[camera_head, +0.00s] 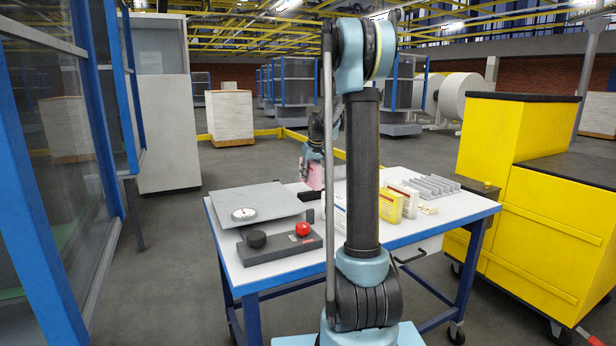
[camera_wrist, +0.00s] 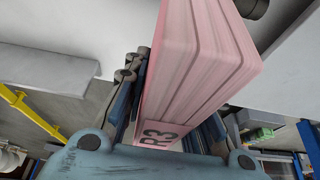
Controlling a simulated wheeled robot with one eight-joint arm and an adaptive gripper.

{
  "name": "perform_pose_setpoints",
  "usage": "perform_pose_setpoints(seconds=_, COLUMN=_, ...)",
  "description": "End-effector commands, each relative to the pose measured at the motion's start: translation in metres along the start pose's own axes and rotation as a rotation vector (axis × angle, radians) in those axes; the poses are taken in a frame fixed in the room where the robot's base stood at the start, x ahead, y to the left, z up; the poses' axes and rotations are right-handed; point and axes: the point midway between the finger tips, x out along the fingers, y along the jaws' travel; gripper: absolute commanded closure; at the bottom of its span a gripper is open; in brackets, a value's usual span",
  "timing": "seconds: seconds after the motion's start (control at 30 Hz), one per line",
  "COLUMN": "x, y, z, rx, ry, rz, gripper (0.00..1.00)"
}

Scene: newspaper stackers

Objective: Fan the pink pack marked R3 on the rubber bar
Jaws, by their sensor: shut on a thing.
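The pink pack marked R3 (camera_wrist: 190,65) fills the middle of the wrist view. Its layered edges show, and the R3 label faces my gripper's palm. My gripper (camera_wrist: 172,125) is shut on the pack, with a finger on each side of it. In the head view the pink pack (camera_head: 315,176) is held over the far part of the table, partly hidden by my arm. The rubber bar may be the dark bar (camera_head: 311,195) just below the pack; my arm hides part of it. I cannot tell whether the pack touches it.
The white table (camera_head: 290,282) has a blue frame. A grey plate with a round dial (camera_head: 244,214) and a box with black and red knobs (camera_head: 281,241) stand left. Yellow packs (camera_head: 408,200) and a slotted rack (camera_head: 434,186) stand right. A yellow cabinet (camera_head: 540,225) is beyond the right edge.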

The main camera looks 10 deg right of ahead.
Motion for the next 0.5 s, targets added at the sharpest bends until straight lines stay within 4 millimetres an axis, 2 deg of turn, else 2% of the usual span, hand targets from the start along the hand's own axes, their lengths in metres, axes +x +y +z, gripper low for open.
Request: perform_pose_setpoints(seconds=0.5, x=0.0031, y=0.0004, z=0.0025, rx=0.001, ry=0.000, rz=0.000, gripper=1.00)
